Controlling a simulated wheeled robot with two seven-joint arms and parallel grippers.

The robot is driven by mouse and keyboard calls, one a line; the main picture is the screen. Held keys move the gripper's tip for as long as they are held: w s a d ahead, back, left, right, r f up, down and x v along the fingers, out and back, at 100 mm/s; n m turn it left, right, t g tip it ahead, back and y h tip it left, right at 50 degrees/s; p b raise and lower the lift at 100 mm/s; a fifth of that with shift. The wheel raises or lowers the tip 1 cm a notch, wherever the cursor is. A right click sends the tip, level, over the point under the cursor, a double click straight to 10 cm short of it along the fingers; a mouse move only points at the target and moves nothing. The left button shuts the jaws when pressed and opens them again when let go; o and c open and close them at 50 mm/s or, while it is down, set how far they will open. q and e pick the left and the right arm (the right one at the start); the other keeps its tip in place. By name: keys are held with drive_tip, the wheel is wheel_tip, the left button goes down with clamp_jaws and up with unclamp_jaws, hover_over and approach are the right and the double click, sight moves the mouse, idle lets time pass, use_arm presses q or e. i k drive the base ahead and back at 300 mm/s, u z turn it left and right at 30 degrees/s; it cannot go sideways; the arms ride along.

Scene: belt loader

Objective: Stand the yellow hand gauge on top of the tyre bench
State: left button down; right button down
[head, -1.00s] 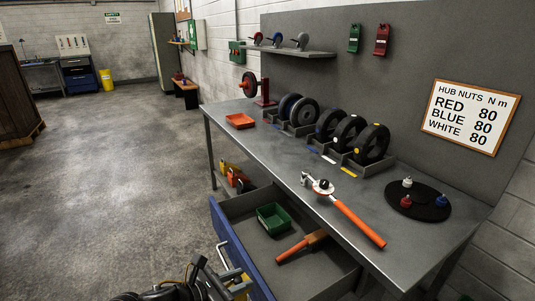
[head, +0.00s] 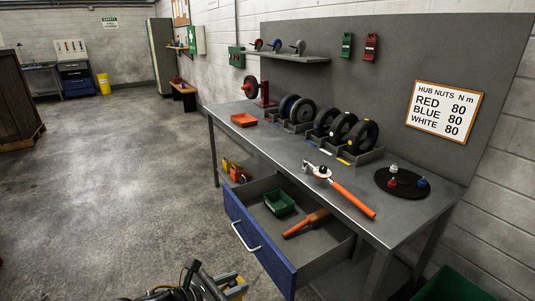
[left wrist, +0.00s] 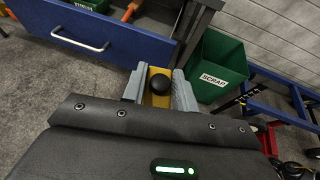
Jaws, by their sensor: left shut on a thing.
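The yellow hand gauge (left wrist: 159,99) is between the fingers of my left gripper (left wrist: 160,88) in the left wrist view; a black round knob shows on it. My left gripper is shut on it. In the head view only a bit of the gauge's yellow (head: 238,291) shows beside my left gripper (head: 229,284) at the bottom edge, low in front of the open drawer. The tyre bench (head: 285,150) is the long grey metal bench to the right, its top above and beyond the gripper. My right gripper is not in view.
The blue-fronted drawer (head: 256,238) stands open towards me, holding a green tray (head: 279,203) and an orange-handled tool. An orange torque wrench (head: 350,199), tyres in holders and a black disc (head: 402,184) occupy the bench top. A green scrap bin (left wrist: 216,65) stands beside the bench.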

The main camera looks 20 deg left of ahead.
sight(276, 145)
drive_tip(key=u, duration=1.95)
drive_tip(key=i, duration=2.95)
drive_tip(key=z, duration=3.4)
drive_tip(key=i, duration=0.45)
